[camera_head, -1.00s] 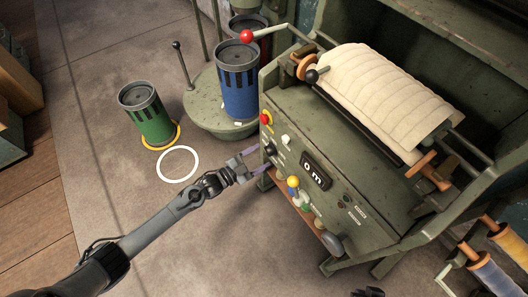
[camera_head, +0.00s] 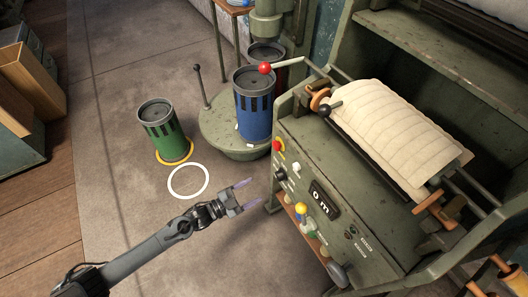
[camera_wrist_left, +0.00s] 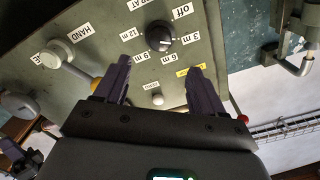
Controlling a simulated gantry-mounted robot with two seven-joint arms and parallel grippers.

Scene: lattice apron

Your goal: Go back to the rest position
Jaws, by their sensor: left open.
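My left gripper (camera_head: 247,194) is open and empty in the head view, over the floor just left of the green machine's control panel (camera_head: 315,214). Its two purple fingers point toward the panel and touch nothing that I can see. In the left wrist view the open fingers (camera_wrist_left: 158,85) frame part of the panel, with a black selector knob (camera_wrist_left: 160,36) beyond them, marked with metre settings and OFF.
A green canister (camera_head: 162,132) stands on a yellow floor ring, behind a white ring (camera_head: 188,181). A blue canister (camera_head: 253,106) stands on a round green platform (camera_head: 213,135). A quilted roll (camera_head: 400,135) lies on the machine.

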